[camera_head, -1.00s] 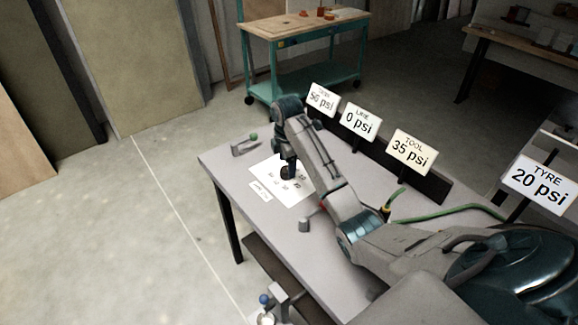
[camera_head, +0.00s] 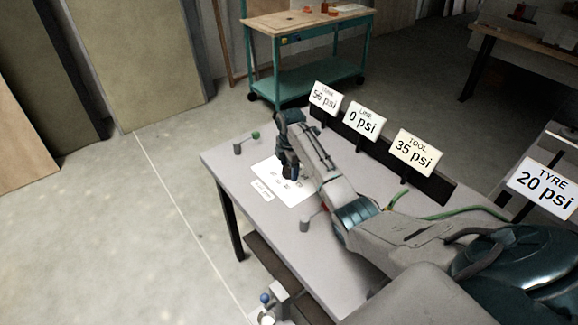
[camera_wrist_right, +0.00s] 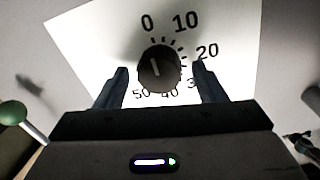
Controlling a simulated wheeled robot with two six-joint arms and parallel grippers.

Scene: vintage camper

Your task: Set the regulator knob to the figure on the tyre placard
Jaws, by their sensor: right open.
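The tyre placard (camera_head: 543,188) at the right of the head view reads "TYRE 20 psi". The regulator knob (camera_wrist_right: 158,68) is round and black, with a white pointer line directed up and slightly left, near the 0. It sits on a white dial sheet (camera_head: 298,192) marked 0, 10, 20 and on to 50; the gripper partly covers the marks between 20 and 50. My right gripper (camera_head: 288,172) is open above the sheet. In the wrist view its fingers stand either side of the knob, apart from it in the picture.
Other placards read 56 psi (camera_head: 325,98), line 0 psi (camera_head: 361,119) and tool 35 psi (camera_head: 417,152). A green-ball lever (camera_head: 255,136) stands at the table's far left. A grey post (camera_head: 305,224) stands nearer, and a green hose (camera_head: 450,211) lies right.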

